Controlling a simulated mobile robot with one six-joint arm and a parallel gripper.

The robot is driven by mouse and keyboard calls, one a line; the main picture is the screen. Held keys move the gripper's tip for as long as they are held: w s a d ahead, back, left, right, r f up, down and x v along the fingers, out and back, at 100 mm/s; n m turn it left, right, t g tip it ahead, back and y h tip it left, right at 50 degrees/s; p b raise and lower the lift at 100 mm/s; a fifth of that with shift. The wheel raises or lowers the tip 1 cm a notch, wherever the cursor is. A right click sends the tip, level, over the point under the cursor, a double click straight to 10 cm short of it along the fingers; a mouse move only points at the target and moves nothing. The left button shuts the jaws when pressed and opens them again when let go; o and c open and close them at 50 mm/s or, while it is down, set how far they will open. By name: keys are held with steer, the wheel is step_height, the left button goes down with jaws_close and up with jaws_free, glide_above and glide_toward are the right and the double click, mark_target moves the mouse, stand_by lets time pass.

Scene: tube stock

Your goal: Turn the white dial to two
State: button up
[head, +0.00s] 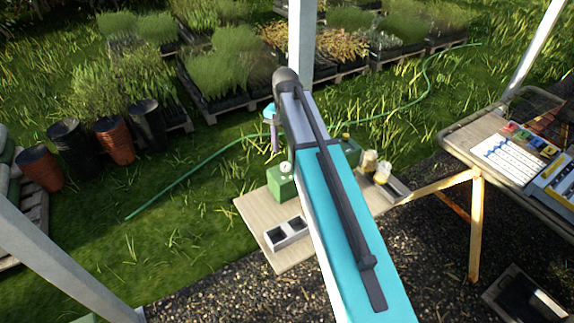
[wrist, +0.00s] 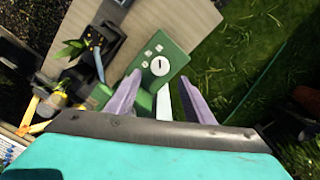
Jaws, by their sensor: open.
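The white dial (wrist: 159,66) is on the face of a green box (wrist: 174,55) in the wrist view. The dial bears a dark mark, and small pale marks sit beside it on the box. In the head view the green box (head: 281,186) stands on a wooden board, with the dial (head: 286,168) at its top. My gripper (wrist: 158,82) is open, its two purple fingers apart and pointing toward the box. Nothing is between the fingertips except the view of the box and dial. In the head view my arm hides part of the board, and the gripper (head: 272,128) shows only partly.
A table (head: 470,130) with a white sheet stands at the right. A white post (head: 301,45) rises behind my arm.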

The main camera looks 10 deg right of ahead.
mark_target(286, 164)
steer(key=shift+f+b, duration=1.85)
steer(key=shift+f, duration=1.6)
steer(key=c, duration=1)
